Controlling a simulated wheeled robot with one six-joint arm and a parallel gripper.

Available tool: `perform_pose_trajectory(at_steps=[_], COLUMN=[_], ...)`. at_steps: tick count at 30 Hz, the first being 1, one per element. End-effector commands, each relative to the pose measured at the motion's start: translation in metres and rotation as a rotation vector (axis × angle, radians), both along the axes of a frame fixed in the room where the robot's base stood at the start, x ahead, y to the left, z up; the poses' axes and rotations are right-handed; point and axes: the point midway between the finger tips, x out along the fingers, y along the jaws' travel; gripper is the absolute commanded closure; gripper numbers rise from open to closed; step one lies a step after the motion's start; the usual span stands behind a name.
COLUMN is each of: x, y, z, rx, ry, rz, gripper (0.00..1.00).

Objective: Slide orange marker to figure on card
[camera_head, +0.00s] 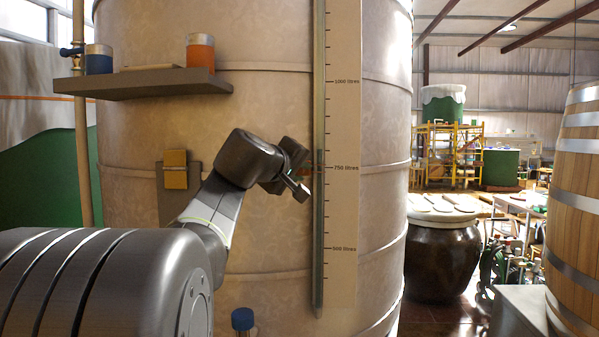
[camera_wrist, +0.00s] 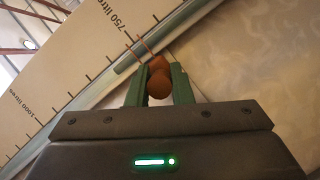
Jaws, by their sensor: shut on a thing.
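My gripper (camera_wrist: 159,78) is shut on the orange marker's round knob (camera_wrist: 159,84), with a green finger on each side. The marker sits on the metal rail beside the litre scale (camera_wrist: 62,72). In the head view my gripper (camera_head: 303,182) is at the rail (camera_head: 319,240), close to the 750 litres line of the scale (camera_head: 345,120). The marker is mostly hidden there behind my gripper. Its thin pointer reaches the scale near the 750 litres label in the wrist view. A small yellow card (camera_head: 175,170) hangs on the tank at left; I cannot read a figure on it.
The big beige tank (camera_head: 270,110) fills the middle. A shelf (camera_head: 150,85) at upper left carries a blue jar (camera_head: 98,60) and an orange jar (camera_head: 200,54). A blue-capped bottle (camera_head: 242,320) stands low in front. A dark lidded jar (camera_head: 440,255) and a wooden barrel (camera_head: 575,190) stand right.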

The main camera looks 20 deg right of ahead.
Motion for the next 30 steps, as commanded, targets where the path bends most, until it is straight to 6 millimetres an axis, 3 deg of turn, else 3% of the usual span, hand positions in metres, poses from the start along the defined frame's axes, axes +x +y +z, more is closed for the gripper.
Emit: perform_pose_trajectory(at_steps=[5,6,9,20,25,30], x=[0.0,0.0,0.0,-0.003,-0.017,-0.042], y=[0.0,0.0,0.0,0.004,0.022,0.052], z=[0.001,0.001,0.001,0.002,0.007,0.015], rx=[0.0,0.0,0.0,-0.001,-0.002,0.0], ry=[0.0,0.0,0.0,-0.001,-0.004,-0.003], rz=[0.0,0.0,0.0,0.002,0.003,0.005], gripper=[1.0,0.76,0.59,0.59,0.59,0.59])
